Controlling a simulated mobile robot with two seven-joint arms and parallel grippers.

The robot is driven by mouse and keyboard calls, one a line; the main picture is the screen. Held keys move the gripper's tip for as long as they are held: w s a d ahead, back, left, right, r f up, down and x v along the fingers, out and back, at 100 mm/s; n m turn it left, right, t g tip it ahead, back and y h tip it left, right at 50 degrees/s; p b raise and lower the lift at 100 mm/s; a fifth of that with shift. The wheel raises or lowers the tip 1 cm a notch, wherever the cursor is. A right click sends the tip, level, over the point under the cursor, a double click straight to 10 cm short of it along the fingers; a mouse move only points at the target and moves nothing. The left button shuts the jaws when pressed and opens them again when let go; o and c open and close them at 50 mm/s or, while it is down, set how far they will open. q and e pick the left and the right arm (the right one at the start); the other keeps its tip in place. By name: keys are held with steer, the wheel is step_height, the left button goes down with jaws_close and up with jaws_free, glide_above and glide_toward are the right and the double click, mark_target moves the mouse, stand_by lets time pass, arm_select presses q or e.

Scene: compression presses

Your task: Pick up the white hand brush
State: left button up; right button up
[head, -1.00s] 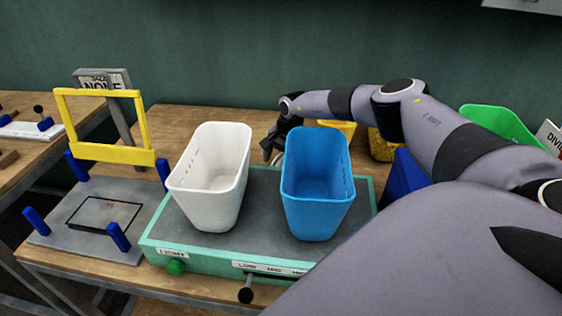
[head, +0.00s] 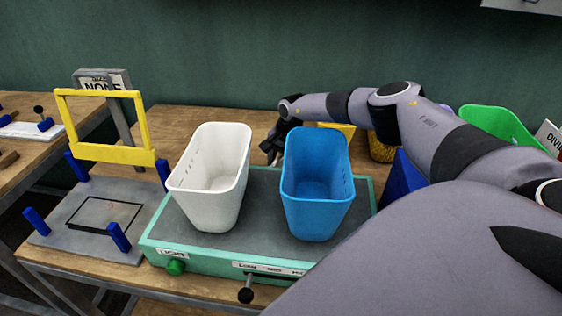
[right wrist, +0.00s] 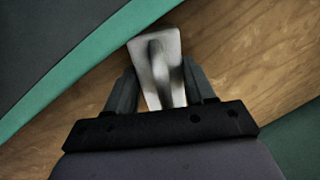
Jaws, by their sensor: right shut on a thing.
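The white hand brush (right wrist: 154,48) shows in the right wrist view as a pale block with a raised handle, over the wooden tabletop. My right gripper (right wrist: 160,80) has one finger on each side of it and is shut on it. In the head view my right gripper (head: 272,150) is low behind the blue bin (head: 318,205), near the back edge of the green-framed press. The brush is hidden there. I cannot tell whether the brush touches the table. My left gripper is not in view.
A white bin (head: 206,205) stands beside the blue bin on the green-framed press (head: 205,262). A yellow-framed press (head: 110,153) with blue posts is at left. A green bin (head: 497,125) and yellow containers are at right. Bare wood lies behind the white bin.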

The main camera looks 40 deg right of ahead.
steer(key=shift+r, duration=0.1)
step_height(320, 180, up, 20)
steer(key=shift+f+b, duration=0.1)
steer(key=shift+b, duration=0.65)
steer(key=shift+o, duration=1.2)
steer(key=shift+c, duration=0.5)
